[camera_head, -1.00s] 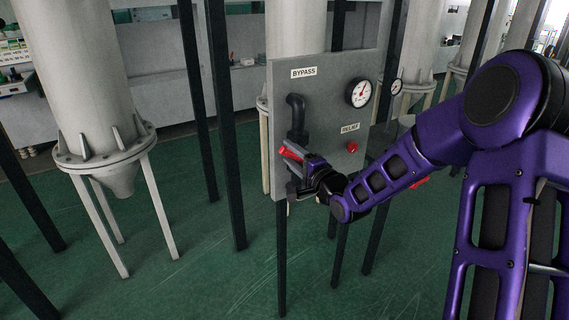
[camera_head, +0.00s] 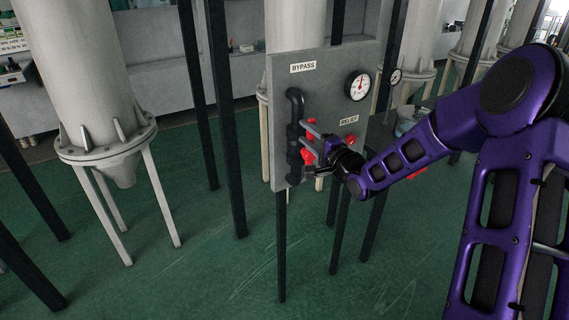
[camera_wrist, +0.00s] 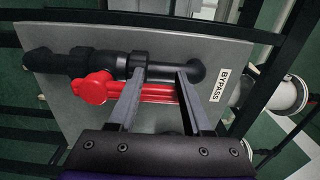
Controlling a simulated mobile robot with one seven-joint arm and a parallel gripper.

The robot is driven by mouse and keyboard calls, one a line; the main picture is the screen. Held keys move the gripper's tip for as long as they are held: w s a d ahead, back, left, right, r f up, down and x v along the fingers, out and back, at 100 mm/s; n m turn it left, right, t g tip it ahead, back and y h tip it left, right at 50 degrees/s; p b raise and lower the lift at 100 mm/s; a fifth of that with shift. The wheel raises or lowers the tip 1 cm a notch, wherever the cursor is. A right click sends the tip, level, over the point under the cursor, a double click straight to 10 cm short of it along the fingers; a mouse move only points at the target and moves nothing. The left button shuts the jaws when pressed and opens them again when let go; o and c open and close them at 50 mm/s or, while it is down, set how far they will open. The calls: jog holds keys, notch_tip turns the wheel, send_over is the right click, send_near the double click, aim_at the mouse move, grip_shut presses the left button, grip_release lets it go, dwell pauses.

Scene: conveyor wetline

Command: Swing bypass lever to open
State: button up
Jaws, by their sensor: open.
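The red bypass lever (camera_head: 308,156) is on the black vertical pipe (camera_head: 295,110) under the BYPASS label of the grey panel (camera_head: 330,75). In the wrist view the lever (camera_wrist: 155,95) runs along the pipe (camera_wrist: 70,62), with its round red hub (camera_wrist: 95,88) at the left end. My gripper (camera_head: 305,148) is in front of the lever, its fingers apart, one above the other. In the wrist view my gripper (camera_wrist: 160,75) is open, with the lever crossing behind its fingers; nothing is clamped. Contact cannot be told.
The panel also carries a gauge (camera_head: 358,86) and a RELIEF label (camera_head: 349,120); a red part (camera_head: 350,140) below it is partly hidden by my arm. Dark posts (camera_head: 227,150) and a grey vessel (camera_head: 85,80) stand to the left. Green floor lies open in front.

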jog(key=shift+d+f, duration=0.15)
jog(key=shift+d, duration=0.2)
jog(key=p+v, duration=0.1)
jog(key=v, duration=0.5)
jog(key=shift+s+p, duration=0.35)
jog(key=shift+p, duration=0.05)
dwell(0.3)
